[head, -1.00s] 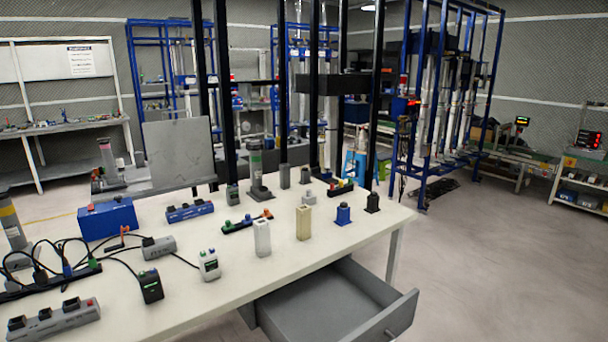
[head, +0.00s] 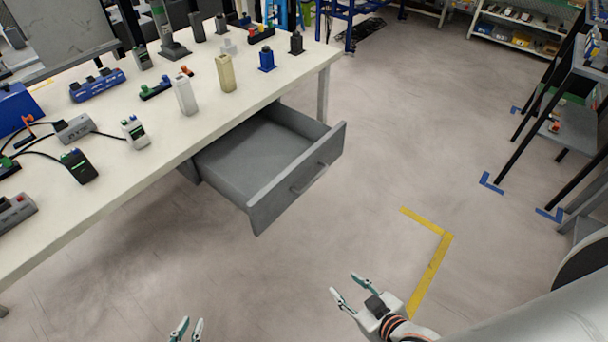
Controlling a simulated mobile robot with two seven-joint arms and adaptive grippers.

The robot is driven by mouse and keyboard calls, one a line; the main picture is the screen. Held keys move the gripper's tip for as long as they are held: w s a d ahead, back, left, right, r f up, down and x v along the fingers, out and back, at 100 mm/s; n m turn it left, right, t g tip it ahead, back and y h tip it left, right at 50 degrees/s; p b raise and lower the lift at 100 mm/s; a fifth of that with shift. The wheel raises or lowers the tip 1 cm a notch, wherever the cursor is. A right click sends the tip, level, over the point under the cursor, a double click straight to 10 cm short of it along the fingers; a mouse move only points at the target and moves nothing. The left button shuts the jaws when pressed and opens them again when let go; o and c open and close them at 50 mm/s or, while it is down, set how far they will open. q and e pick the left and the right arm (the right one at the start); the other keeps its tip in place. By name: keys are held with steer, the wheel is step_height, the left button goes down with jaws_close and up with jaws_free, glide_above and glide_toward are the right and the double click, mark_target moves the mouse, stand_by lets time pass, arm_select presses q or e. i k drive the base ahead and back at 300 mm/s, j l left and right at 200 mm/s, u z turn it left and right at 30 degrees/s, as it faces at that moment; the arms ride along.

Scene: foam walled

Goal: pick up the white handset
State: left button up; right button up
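A small white handset (head: 135,132) with a dark front panel and coloured knobs on top stands upright near the table's front edge, left of the open drawer. My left gripper (head: 190,322) shows only its fingertips at the bottom edge of the head view. They are apart with nothing between them. My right gripper (head: 345,284) is further right, over the floor in the view, with its fingers apart and empty. Both grippers are well clear of the table and the handset.
The white table (head: 110,187) also holds a black handset (head: 79,166), a plain white block (head: 185,96), a beige block (head: 226,73), power strips and cables. A grey drawer (head: 296,178) sticks out open from the table front. Shelving (head: 575,130) stands at right; the floor between is clear.

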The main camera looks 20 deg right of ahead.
mark_target(135, 132)
steer(key=i+j+z, duration=0.45)
steer(key=i+j, duration=0.3)
steer(key=z, duration=0.15)
steer(key=i+u, duration=0.15)
